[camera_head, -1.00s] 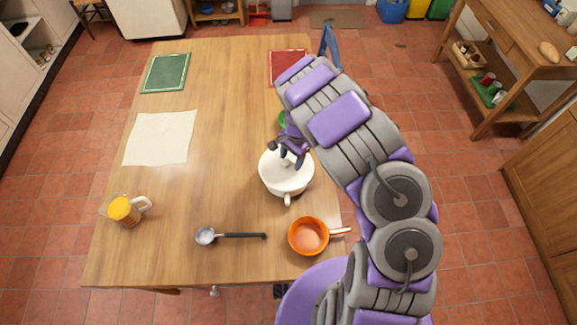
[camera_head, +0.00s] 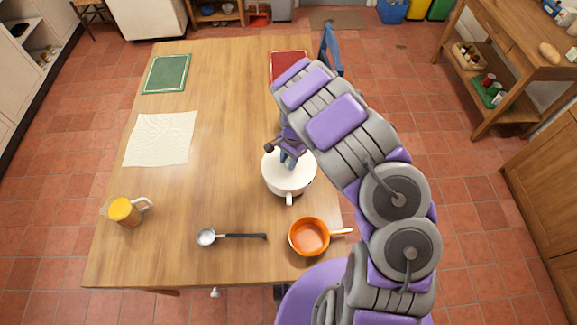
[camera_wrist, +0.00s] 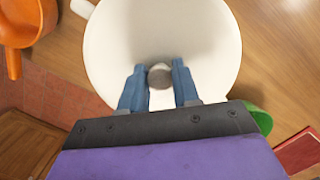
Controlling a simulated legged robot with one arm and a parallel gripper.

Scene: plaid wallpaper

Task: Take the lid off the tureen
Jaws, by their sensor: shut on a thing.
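The white tureen (camera_head: 283,188) stands on the wooden table with a light handle pointing to the front. Its white lid (camera_wrist: 205,45) fills the middle of the wrist view, with a round grey knob (camera_wrist: 160,76) at its centre. My gripper (camera_head: 288,163) is over the lid in the head view. In the wrist view my gripper (camera_wrist: 160,80) has its two blue fingers on either side of the knob, shut on it. The lid appears to sit on the tureen; I cannot see a gap between them.
An orange saucepan (camera_head: 309,236) stands close in front of the tureen. A ladle (camera_head: 232,236), a jug with yellow contents (camera_head: 124,211), a cream cloth (camera_head: 160,139), a green mat (camera_head: 166,74) and a red mat (camera_head: 288,66) lie around.

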